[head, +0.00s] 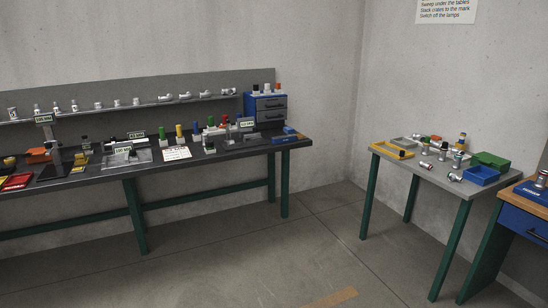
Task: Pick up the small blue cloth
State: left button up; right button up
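I cannot make out a blue cloth for certain. A small flat blue item (290,131) lies near the right end of the long dark workbench (232,148); it is too small to tell whether it is cloth. Neither of my grippers is in the head view.
The bench holds several gauges, coloured cylinders and a blue drawer cabinet (266,112). A grey table (415,168) at the right carries a blue bin (482,176), a green bin (491,160) and loose parts. A wooden-topped blue desk (522,222) is at the right edge. The floor between is clear.

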aim_at(288, 129)
jog(key=i, duration=2.6)
jog(key=z, duration=0.2)
